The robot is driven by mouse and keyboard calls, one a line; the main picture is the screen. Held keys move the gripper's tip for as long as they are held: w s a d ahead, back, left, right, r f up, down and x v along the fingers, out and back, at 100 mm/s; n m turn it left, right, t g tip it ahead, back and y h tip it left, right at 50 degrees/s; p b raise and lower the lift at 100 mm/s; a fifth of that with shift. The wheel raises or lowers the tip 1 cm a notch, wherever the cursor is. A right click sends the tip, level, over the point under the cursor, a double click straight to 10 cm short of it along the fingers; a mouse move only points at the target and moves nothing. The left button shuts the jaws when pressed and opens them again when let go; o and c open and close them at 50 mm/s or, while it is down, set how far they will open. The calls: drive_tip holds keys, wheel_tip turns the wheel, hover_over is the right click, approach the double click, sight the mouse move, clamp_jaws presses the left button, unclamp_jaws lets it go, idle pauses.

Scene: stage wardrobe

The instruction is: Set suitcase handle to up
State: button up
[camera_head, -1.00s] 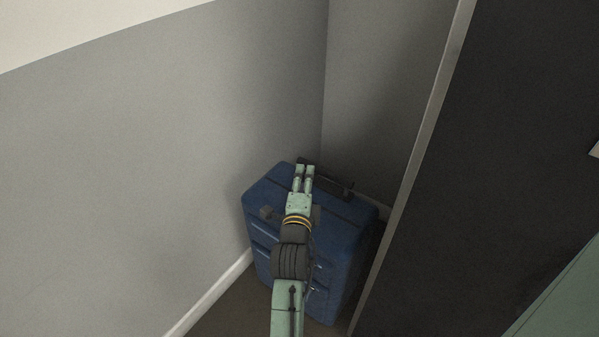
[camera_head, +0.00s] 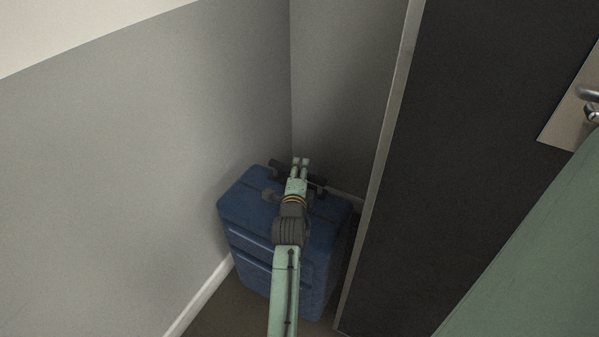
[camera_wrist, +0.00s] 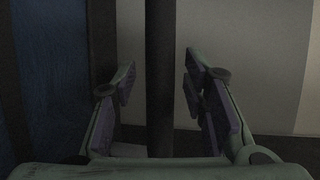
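The blue suitcase (camera_head: 245,200) stands upright in the corner. Its dark handle bar (camera_head: 281,169) runs along the back of its top, low over the shell. My gripper (camera_head: 300,162) reaches across the top from the front, with its fingertips at about the middle of the bar and hiding part of it. In the wrist view my gripper (camera_wrist: 158,80) is open. The dark handle bar (camera_wrist: 160,70) passes between the two fingers, with gaps on both sides. The blue suitcase shell (camera_wrist: 50,70) fills the left of that view.
A grey wall (camera_head: 150,150) stands close on the left and another behind the suitcase. A dark panel with a light edge (camera_head: 385,160) rises on the right, with a metal fitting (camera_head: 588,95) on it. A narrow floor strip (camera_head: 225,305) shows in front.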

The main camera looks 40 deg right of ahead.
clamp_jaws()
idle(0.6)
idle(0.3)
